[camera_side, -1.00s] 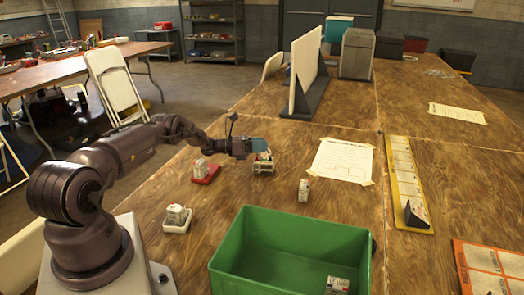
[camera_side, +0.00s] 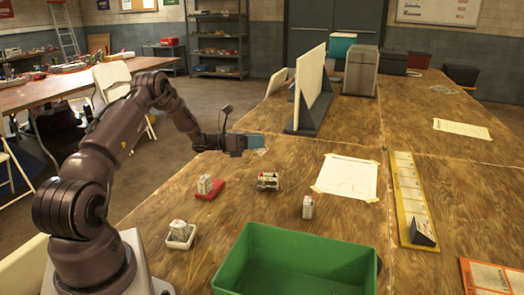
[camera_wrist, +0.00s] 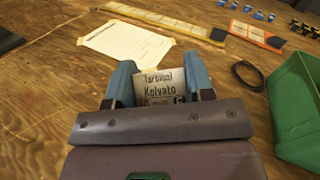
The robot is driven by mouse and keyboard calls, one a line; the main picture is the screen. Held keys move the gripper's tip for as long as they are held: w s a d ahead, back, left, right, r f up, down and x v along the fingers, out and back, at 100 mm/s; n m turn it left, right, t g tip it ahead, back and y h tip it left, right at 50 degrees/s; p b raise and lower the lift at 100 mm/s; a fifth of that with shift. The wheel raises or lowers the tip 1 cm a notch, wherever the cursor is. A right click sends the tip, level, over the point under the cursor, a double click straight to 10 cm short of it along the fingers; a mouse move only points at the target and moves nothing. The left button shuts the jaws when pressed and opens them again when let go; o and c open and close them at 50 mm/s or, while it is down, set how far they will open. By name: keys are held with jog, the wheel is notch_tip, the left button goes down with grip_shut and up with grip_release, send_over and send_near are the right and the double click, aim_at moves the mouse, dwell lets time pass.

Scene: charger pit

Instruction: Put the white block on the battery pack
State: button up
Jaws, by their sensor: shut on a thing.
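My gripper (camera_side: 258,142) is in the air above the table in the side view. In the wrist view, its blue fingers (camera_wrist: 158,75) are shut on a pale, labelled block (camera_wrist: 160,88) with dark lettering. In the side view only a pale edge of this block shows below the fingers. Under and slightly right of the gripper stands a small low unit (camera_side: 268,181) with pale and dark parts. Other small pale blocks stand on a red base (camera_side: 206,194), on a white tray (camera_side: 178,243), and alone as an upright block (camera_side: 307,207). I cannot tell which is the battery pack.
A green bin (camera_side: 300,238) stands at the front. A taped paper sheet (camera_side: 347,177) lies right of the low unit, and a yellow-edged strip (camera_side: 410,200) lies farther right. A white upright panel (camera_side: 310,85) stands behind. A black cable loop (camera_wrist: 247,74) lies near the bin.

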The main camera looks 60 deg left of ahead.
jog(key=s+d+r, duration=0.3)
jog(key=s+d, duration=0.2)
jog(key=s, duration=0.1)
jog(key=w+d+r+m+g, duration=0.2)
jog(key=d+r+m+g, duration=0.1)
jog(key=d+r+g, duration=0.25)
jog(key=w+a+f+n+y, duration=0.1)
jog(key=a+f+y, duration=0.1)
jog(key=a, duration=0.1)
jog(key=w+a+f+n+g+y, duration=0.1)
jog(key=w+a+f+y, duration=0.1)
jog(key=w+a+f+n+g+y, duration=0.1)
jog(key=w+a+y, duration=0.1)
jog(key=a, duration=0.1)
jog(key=shift+a+f+n, duration=0.35)
jog(key=shift+f+n, duration=0.05)
jog(key=shift+w+a+f, duration=0.55)
jog(key=shift+w+f, duration=0.2)
jog(key=shift+f, duration=0.8)
jog(key=shift+w+a+f, duration=0.55)
jog(key=shift+w+f, duration=0.25)
jog(key=shift+f, duration=0.7)
jog(key=shift+w+a+f, duration=0.55)
jog(key=shift+w+f, duration=0.2)
jog(key=shift+f, duration=0.8)
